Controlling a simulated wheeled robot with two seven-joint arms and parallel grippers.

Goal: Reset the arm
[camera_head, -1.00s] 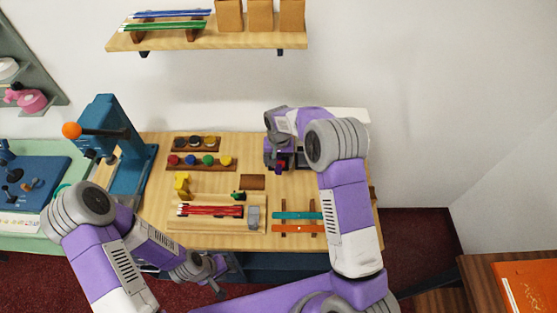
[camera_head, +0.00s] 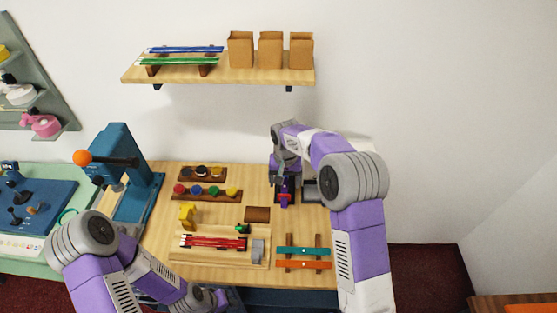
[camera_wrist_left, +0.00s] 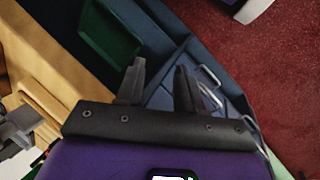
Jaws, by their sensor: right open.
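My right arm reaches over the wooden counter (camera_head: 155,240), and my right gripper (camera_head: 285,197) is over its back right part. The right gripper is open; its fingertips are small and partly hidden by the arm. My left arm is low at the left, with its hand at the bottom edge of the head view. In the left wrist view my left gripper (camera_wrist_left: 160,85) has two dark fingers apart with nothing between them. It is in front of the counter's edge, beside a blue cabinet front with metal handles.
A blue press (camera_head: 125,185) with an orange knob stands at the counter's left. Racks of coloured knobs (camera_head: 208,192), a tray with red strips (camera_head: 213,243) and teal and orange strips (camera_head: 303,258) lie on the counter. A wall shelf (camera_head: 217,75) holds brown bags.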

